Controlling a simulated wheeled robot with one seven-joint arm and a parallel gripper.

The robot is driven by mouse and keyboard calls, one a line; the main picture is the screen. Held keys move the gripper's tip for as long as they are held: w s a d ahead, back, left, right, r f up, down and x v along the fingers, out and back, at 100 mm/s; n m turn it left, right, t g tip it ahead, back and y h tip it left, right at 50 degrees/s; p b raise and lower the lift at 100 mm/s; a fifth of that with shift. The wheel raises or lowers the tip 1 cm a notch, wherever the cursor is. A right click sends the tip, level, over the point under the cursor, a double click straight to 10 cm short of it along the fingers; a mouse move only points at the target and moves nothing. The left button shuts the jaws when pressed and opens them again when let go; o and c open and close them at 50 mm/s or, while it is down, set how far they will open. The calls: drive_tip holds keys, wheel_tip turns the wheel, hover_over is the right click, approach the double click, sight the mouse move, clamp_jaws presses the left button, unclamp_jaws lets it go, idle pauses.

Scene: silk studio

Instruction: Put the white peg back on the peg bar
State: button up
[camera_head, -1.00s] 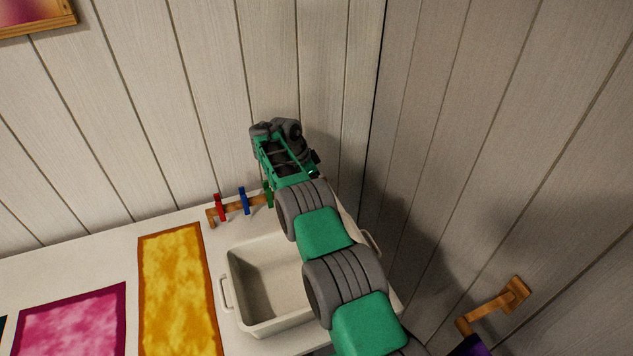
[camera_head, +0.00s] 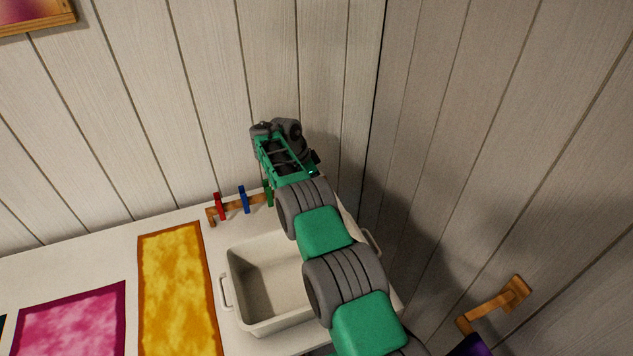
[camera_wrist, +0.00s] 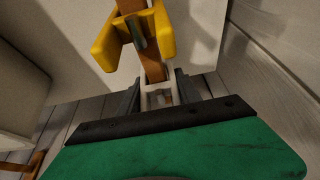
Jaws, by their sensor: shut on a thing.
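The peg bar (camera_head: 233,207) is a wooden rail at the back of the white table, with red (camera_head: 220,206), blue (camera_head: 244,199) and green (camera_head: 268,194) pegs on it. My arm hides its right part in the head view. In the wrist view the bar (camera_wrist: 152,64) runs up the picture, with a yellow peg (camera_wrist: 108,44) on it. My gripper (camera_wrist: 159,95) is shut on the white peg (camera_wrist: 145,88), just below the yellow peg, at the near part of the bar. I cannot tell whether the white peg is around the bar or just in front of it.
A white basin (camera_head: 234,283) stands on the table below my arm. Yellow (camera_head: 177,290) and magenta (camera_head: 72,322) cloths lie to its left. Plank walls close in behind and at the right. A wooden bracket (camera_head: 494,305) sticks out from the right wall.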

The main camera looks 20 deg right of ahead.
drive_tip(key=o, duration=1.4)
drive_tip(key=p+v, duration=0.5)
drive_tip(key=v, duration=0.3)
drive_tip(key=shift+p, duration=0.35)
wheel_tip(320, 180, up, 13)
drive_tip(key=s+a+n+t, duration=0.1)
drive_tip(key=s+n, duration=0.1)
drive_tip(key=n, duration=0.2)
drive_tip(key=s+a+r+n+t+y, duration=0.25)
drive_tip(key=s+r+n, duration=0.35)
drive_tip(key=s+r, duration=0.4)
drive_tip(key=s+a+n, duration=0.2)
drive_tip(key=s+a, duration=0.1)
drive_tip(key=s, duration=0.4)
drive_tip(key=s+a+f+n+y, duration=0.1)
drive_tip(key=s+a+n, duration=0.2)
drive_tip(key=s, duration=0.5)
drive_tip(key=s+a+f+n+t+y, duration=0.1)
drive_tip(key=s+a+n, duration=0.2)
drive_tip(key=s, duration=0.5)
drive_tip(key=shift+f, duration=0.25)
